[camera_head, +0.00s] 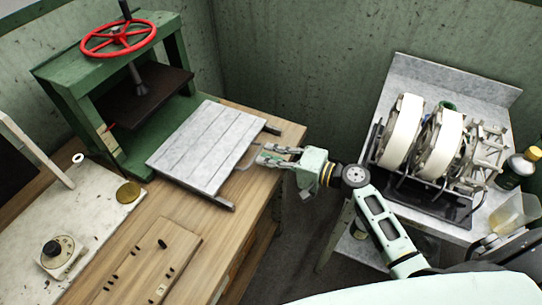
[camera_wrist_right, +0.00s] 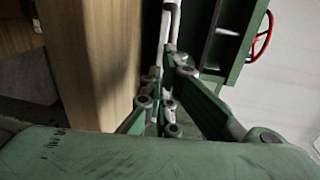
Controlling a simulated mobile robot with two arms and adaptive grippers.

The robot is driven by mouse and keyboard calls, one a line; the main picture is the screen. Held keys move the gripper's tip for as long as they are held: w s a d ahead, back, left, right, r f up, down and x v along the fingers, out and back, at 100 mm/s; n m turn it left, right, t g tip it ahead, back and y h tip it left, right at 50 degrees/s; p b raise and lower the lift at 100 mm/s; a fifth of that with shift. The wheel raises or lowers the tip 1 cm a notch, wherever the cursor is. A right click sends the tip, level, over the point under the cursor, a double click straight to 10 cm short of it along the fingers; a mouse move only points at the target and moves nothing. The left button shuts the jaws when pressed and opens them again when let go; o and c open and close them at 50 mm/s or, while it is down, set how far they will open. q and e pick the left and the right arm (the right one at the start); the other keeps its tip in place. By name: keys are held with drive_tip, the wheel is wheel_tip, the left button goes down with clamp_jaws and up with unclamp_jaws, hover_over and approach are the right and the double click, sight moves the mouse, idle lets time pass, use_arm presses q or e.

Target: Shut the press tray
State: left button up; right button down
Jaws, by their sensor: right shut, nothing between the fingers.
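The press tray (camera_head: 208,146) is a pale grey slatted board on dark rails, pulled out from the green press (camera_head: 62,92) over the wooden table. In the head view it slopes toward the lower right, away from the press. My right gripper (camera_head: 266,155) is shut and empty, its fingertips pointing left beside the tray's outer right edge. I cannot tell whether they touch it. The right wrist view shows the closed fingers (camera_wrist_right: 169,40) pointing up, with the green press frame (camera_wrist_right: 228,38) beyond. My left gripper is not in view.
A red handwheel (camera_head: 118,38) tops the press. A wooden board (camera_head: 150,262) with dark knobs lies on the table's front part. A pale slab with a dial (camera_head: 62,250) is at left. A reel machine (camera_head: 430,150) stands on the right table, across a gap.

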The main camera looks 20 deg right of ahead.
sight(205, 131)
drive_tip(key=r+b+x, duration=0.1)
drive_tip(key=b+x, duration=0.1)
drive_tip(key=x, duration=0.5)
drive_tip(key=b+x, duration=0.3)
drive_tip(key=x, duration=0.3)
drive_tip(key=r+b+x, duration=0.1)
drive_tip(key=b+x, duration=0.1)
drive_tip(key=x, duration=0.5)
drive_tip(key=shift+w+a+r+b, duration=0.25)
drive_tip(key=shift+w+a+b, duration=0.1)
drive_tip(key=shift+a, duration=0.1)
drive_tip(key=shift+w+a+r, duration=0.15)
drive_tip(key=shift+w+a, duration=0.25)
